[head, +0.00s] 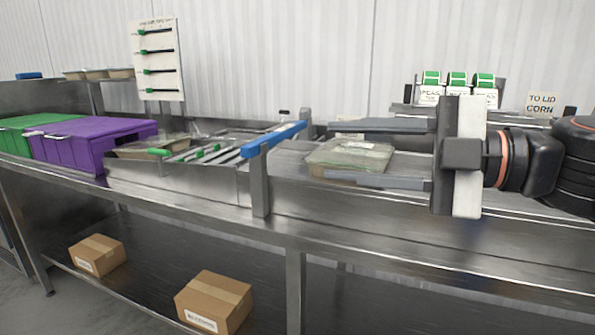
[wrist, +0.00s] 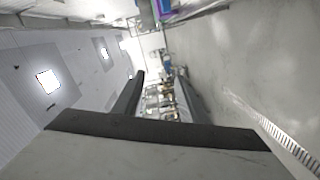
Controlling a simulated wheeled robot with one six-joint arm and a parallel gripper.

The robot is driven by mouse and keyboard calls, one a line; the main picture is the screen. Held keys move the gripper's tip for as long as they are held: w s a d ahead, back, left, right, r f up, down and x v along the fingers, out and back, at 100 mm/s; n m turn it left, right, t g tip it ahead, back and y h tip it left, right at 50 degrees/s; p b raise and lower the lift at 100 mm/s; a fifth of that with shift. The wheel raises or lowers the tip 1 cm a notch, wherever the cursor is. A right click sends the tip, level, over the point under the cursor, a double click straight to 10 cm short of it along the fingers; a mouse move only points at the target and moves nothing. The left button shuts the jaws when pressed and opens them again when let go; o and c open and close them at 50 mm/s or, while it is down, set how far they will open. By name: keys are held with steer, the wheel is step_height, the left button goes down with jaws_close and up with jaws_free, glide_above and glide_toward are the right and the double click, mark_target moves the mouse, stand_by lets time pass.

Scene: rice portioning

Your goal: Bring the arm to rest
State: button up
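My gripper (head: 330,151) is at the right in the head view, pointing left, with its two long grey fingers wide apart. In the wrist view my gripper (wrist: 163,88) shows nothing between its fingers, only the room beyond. A clear-lidded container (head: 350,157) sits on the steel bench and shows between the fingers in the head view. It looks to be behind them, and I see no contact. The arm behind the gripper runs out of the right edge of the picture.
A steel bench (head: 400,228) runs across, with a blue-topped post (head: 272,139) left of my gripper. Purple (head: 80,148) and green (head: 22,135) bins stand at the left. Label rolls (head: 457,78) and a sign (head: 543,103) stand behind. Cardboard boxes (head: 214,301) lie on the lower shelf.

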steer(key=d+f+m+g+h, duration=0.1)
steer(key=d+f+m+h, duration=0.3)
steer(key=f+m, duration=0.5)
steer(key=d+f+m+h, duration=0.3)
steer(key=f+m+h, duration=0.15)
steer(key=f, duration=0.85)
steer(key=s+d+f+m+g+h, duration=0.1)
steer(key=d+f+m+h, duration=0.6)
steer(key=d+f+m, duration=0.6)
steer(key=shift+d+f+m, duration=0.35)
steer(key=shift+d+f, duration=0.25)
steer(key=shift+d, duration=0.45)
